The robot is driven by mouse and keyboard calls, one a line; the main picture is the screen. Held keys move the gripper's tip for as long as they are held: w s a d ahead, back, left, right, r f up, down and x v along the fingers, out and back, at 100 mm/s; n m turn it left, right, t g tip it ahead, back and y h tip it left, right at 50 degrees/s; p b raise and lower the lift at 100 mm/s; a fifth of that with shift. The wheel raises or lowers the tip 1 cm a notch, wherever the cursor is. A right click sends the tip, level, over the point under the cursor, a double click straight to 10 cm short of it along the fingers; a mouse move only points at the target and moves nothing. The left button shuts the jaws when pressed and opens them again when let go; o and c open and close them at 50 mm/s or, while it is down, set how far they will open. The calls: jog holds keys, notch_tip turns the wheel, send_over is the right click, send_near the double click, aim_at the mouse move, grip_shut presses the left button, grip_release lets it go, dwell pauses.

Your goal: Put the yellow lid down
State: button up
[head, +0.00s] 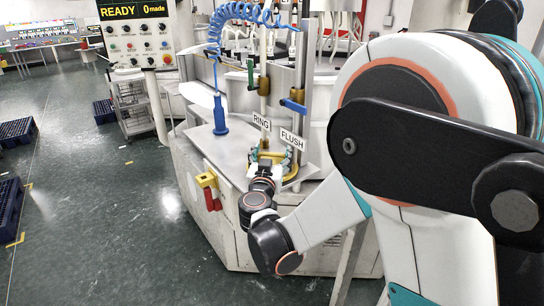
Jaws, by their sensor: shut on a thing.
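My gripper (269,158) reaches over the front of the steel machine top, below the RING and FLUSH labels.
A blue nozzle (220,118) with a coiled hose (238,14) stands left on the machine top (205,146). Upright pipes with a green lever (251,76) and a blue valve (293,106) rise behind the gripper.

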jog(key=o, duration=1.1)
jog(key=shift+c, duration=0.2)
